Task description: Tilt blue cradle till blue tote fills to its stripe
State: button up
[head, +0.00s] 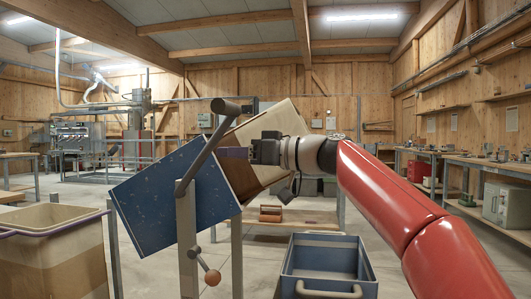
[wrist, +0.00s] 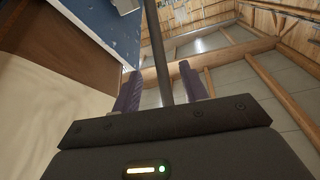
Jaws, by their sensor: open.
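The blue cradle (head: 152,212) is tilted on a grey post and carries a brown-and-tan box (head: 288,118), which leans with it. A grey lever (head: 207,150) rises along the cradle's side to a dark crossbar. Contact cannot be told.
A tan bin (head: 55,250) with a purple rim stands at the left. A small crank with a brown knob (head: 212,277) sticks out from the cradle's post. A low wooden table (head: 290,215) is behind. Workbenches line the right wall. Floor around the tote is clear.

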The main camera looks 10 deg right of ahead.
aim_at(210, 150)
jog(key=p+x, duration=0.1)
jog(key=x, duration=0.1)
jog(key=p+x, duration=0.1)
jog(key=x, duration=0.1)
jog(key=p+x, duration=0.1)
jog(key=x, duration=0.1)
jog(key=shift+w+a+r, duration=0.25)
jog(key=shift+r, duration=0.1)
jog(key=shift+w+a+f, duration=0.15)
jog(key=shift+w+a, duration=0.05)
jog(key=shift+a, duration=0.15)
grip_shut()
dwell(1.0)
